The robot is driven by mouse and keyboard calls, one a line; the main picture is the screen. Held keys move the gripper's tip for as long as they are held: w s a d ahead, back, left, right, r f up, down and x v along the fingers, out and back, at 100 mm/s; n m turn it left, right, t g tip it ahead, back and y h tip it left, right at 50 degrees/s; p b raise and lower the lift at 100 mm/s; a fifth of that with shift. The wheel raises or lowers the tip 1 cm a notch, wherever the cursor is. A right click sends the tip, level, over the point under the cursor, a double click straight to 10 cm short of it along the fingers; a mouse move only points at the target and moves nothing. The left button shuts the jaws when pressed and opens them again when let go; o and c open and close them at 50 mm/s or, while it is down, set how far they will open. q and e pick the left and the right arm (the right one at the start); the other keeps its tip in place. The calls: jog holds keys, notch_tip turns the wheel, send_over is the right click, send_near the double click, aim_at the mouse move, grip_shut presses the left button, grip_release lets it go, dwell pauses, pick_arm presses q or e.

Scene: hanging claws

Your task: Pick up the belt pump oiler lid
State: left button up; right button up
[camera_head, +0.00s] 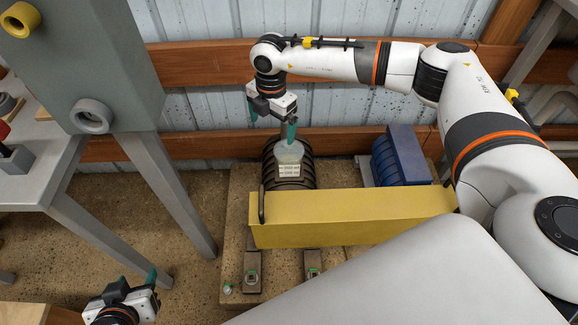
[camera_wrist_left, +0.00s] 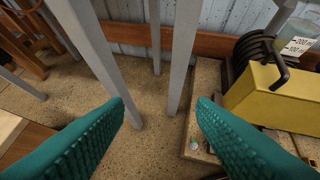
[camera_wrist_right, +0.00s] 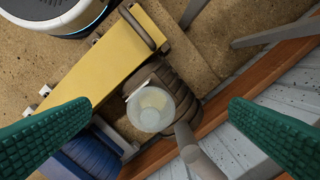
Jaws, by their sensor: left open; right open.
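The belt pump oiler is a translucent jar (camera_head: 290,153) with a white label, standing on the dark ribbed pump body (camera_head: 287,175). Its round pale lid (camera_wrist_right: 150,108) is seen from above in the right wrist view. My right gripper (camera_head: 271,126) is open and empty above the jar. In its wrist view the lid lies between the two spread teal fingers (camera_wrist_right: 160,102), apart from both. My left gripper (camera_wrist_left: 160,100) is open and empty, low at the left, far from the jar. The jar shows only partly at the upper right edge of the left wrist view (camera_wrist_left: 298,35).
A yellow belt guard (camera_head: 350,217) lies in front of the pump body. A blue ribbed motor (camera_head: 402,158) stands to the right. A wooden rail (camera_head: 340,140) and corrugated wall are close behind. A grey cabinet on legs (camera_head: 95,60) stands left, with open floor beneath.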

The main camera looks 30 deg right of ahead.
jog(key=d+h, duration=0.2)
jog(key=d, duration=0.2)
jog(key=b, duration=0.2)
send_over(289, 148)
jog(key=w, duration=0.2)
jog(key=shift+m, duration=0.4)
jog(key=f, duration=0.5)
jog(key=shift+s+d+f, duration=0.15)
jog(key=shift+s+f, duration=0.1)
jog(key=shift+f, duration=0.1)
jog(key=shift+f+b, duration=0.4)
jog(key=shift+f, duration=0.25)
notch_tip(289, 148, down, 4)
jog(key=shift+d+r+b, duration=0.1)
jog(key=shift+d+b, duration=0.05)
jog(key=shift+b, duration=0.6)
jog(key=shift+f, duration=0.3)
pick_arm(q)
jog(key=w+d+r+t+h, duration=0.1)
jog(key=w+r+t, duration=0.1)
jog(key=r+t, duration=0.3)
jog(key=w+d+r+t+h, duration=0.2)
jog(key=r+t, duration=0.3)
jog(key=r, duration=0.4)
jog(key=shift+w+d+t, duration=0.2)
jog(key=shift+w+t, duration=0.1)
jog(key=shift+w, duration=0.15)
pick_arm(e)
jog(key=c, duration=0.9)
